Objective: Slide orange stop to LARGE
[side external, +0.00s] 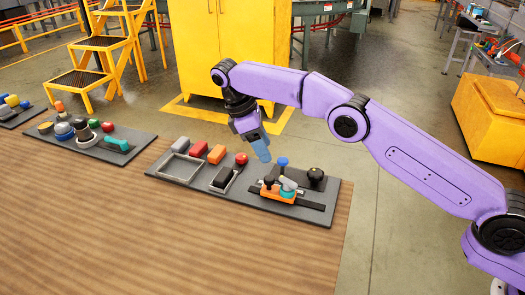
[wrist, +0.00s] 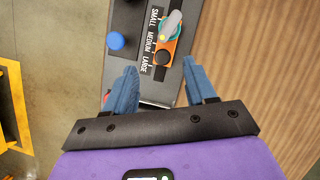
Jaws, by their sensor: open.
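The orange stop (side external: 276,195) sits on a dark rail on the grey board near its front right corner, with a black knob and a teal and grey lever on top. In the wrist view the orange stop (wrist: 157,65) lies beside the printed words SMALL and MEDIUM, its black-knob end toward LARGE. The LARGE label (wrist: 145,64) is at the end nearest my gripper. My gripper (side external: 263,155) is above the board, fingers pointing down. In the wrist view its blue fingers (wrist: 160,72) are apart with nothing held between them, close to the knob end in the picture.
A blue knob (wrist: 116,40) stands beside the labels; a black round knob (side external: 316,174) is behind the stop. A red knob (side external: 241,158), blocks and a grey tray (side external: 180,168) are to the left. Bare wooden table (side external: 150,230) lies in front.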

